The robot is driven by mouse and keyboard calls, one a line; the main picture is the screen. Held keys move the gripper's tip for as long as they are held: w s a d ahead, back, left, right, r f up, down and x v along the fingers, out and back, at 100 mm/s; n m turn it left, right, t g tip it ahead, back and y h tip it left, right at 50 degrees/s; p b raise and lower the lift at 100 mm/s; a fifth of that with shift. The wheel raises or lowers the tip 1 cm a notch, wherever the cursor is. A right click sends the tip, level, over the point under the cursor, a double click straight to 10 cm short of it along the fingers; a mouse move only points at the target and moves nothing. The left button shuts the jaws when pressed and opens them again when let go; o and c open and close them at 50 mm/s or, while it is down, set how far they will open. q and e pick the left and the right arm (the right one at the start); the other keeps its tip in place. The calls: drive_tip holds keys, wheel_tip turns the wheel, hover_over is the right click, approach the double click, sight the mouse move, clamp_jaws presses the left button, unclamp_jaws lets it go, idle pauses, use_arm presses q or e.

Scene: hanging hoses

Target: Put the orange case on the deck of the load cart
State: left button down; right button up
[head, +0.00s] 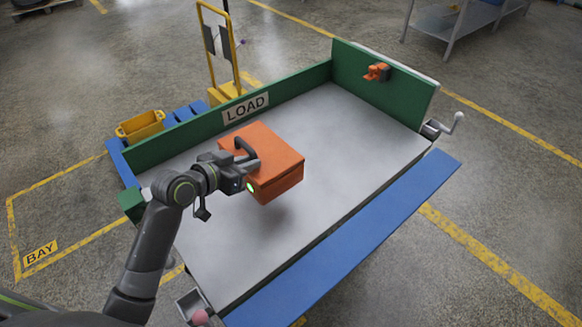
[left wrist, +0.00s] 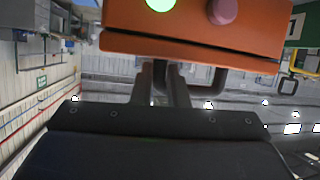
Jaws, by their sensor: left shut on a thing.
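The orange case (head: 266,160) has a dark handle on its top and is in the air over the grey deck (head: 320,124) of the load cart. A soft shadow lies on the deck below it. My left gripper (head: 246,170) is shut on the case's handle. In the left wrist view, the case (left wrist: 195,40) fills the top, with the two fingers of my left gripper (left wrist: 166,75) at its dark handle. My right gripper is not in view.
Green walls stand along the cart's back left side (head: 290,88) and far end (head: 385,85), with a small orange clamp (head: 376,72) on the far one. A blue ledge (head: 350,240) runs along the near right side. Much of the deck is clear.

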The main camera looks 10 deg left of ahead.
sight(248, 190)
use_arm(q)
drive_tip(key=shift+w+f, duration=0.2)
drive_tip(key=shift+f, duration=0.15)
wheel_tip(248, 190, down, 4)
drive_tip(key=shift+f, duration=0.2)
drive_tip(key=shift+w+f, duration=0.1)
drive_tip(key=shift+f, duration=2.35)
drive_tip(key=c, duration=1.5)
unclamp_jaws()
drive_tip(key=shift+o, duration=0.5)
drive_tip(key=shift+a, duration=0.1)
drive_tip(key=b+v, duration=0.1)
drive_tip(key=v, duration=0.6)
drive_tip(key=shift+s, duration=0.3)
